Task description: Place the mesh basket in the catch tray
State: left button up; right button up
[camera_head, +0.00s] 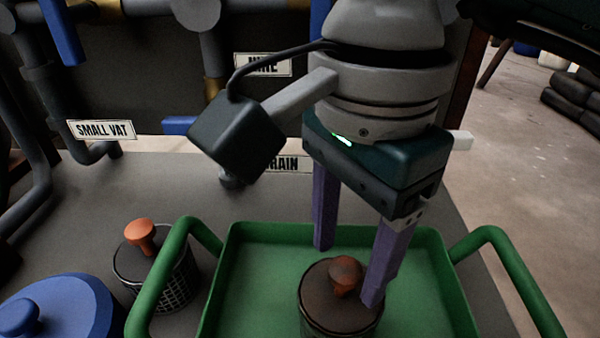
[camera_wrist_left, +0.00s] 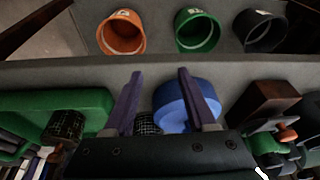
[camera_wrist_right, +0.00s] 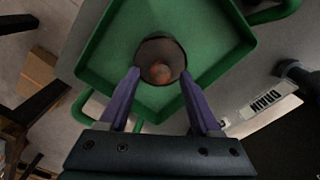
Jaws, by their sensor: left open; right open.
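A round basket with a brown top and an orange-brown knob (camera_head: 340,312) stands upright inside the green catch tray (camera_head: 438,262). It also shows in the right wrist view (camera_wrist_right: 161,53). My right gripper (camera_head: 348,272) is open, pointing down, with its purple fingers at either side of the knob; I cannot tell whether they touch the basket. A second mesh basket with an orange knob (camera_head: 178,284) stands on the counter outside the tray, to its left. My left gripper (camera_wrist_left: 159,74) is open and empty over the counter; it is not in the head view.
A blue lidded vat (camera_head: 70,305) stands at the lower left. The tray has raised green handles (camera_head: 160,280) on both sides. Pipes and signs line the back. Orange (camera_wrist_left: 122,33), green (camera_wrist_left: 198,31) and black buckets (camera_wrist_left: 262,32) stand beyond the counter.

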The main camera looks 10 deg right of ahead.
notch_tip(320, 180, up, 10)
jog(key=p, duration=0.1)
jog(key=shift+f, duration=0.1)
dwell(1.4)
